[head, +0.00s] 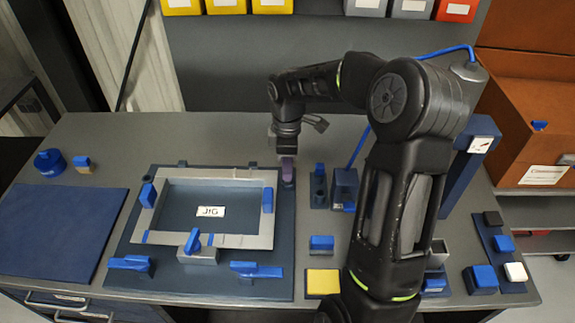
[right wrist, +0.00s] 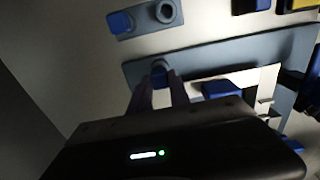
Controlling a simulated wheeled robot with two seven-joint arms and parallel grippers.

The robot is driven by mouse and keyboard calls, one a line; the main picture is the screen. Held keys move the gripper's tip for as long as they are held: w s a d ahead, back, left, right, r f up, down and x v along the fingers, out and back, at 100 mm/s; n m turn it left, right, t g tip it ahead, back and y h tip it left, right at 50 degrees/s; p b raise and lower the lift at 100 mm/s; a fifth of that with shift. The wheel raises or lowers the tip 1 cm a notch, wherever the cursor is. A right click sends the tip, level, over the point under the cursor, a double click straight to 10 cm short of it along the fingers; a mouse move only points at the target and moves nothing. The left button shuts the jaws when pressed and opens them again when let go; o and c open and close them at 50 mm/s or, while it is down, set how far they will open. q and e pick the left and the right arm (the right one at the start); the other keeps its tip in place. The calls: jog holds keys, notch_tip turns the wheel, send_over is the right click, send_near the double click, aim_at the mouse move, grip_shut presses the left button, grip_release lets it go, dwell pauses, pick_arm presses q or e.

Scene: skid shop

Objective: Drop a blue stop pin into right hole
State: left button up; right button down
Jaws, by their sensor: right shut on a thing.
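My right gripper (head: 287,165) points down at the far right corner of the dark jig plate (head: 215,285). It is shut on a blue stop pin (right wrist: 158,72), whose top shows between the fingers in the right wrist view. The pin is at a round spot on the plate's corner; the fingers hide how deep it sits. A small pin stand (head: 318,201) to the right holds another blue pin (head: 319,171). In the right wrist view the stand (right wrist: 145,19) shows one blue pin and one empty round hole. My left gripper is not in view.
A grey metal frame (head: 262,241) with blue clamps lies on the plate around a JIG label (head: 211,211). A dark blue box (head: 344,188) stands right of the pin stand. A blue mat (head: 50,235) lies at left. The bench behind the plate is clear.

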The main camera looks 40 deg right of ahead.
jog(key=shift+f, duration=0.3)
dwell(0.6)
jog(key=c, duration=1.1)
grip_release()
jog(key=shift+c, duration=0.2)
jog(key=shift+o, duration=0.3)
jog(key=o, duration=0.3)
jog(key=shift+o, duration=0.2)
jog(key=shift+r+p, duration=2.6)
jog(key=shift+r, duration=0.9)
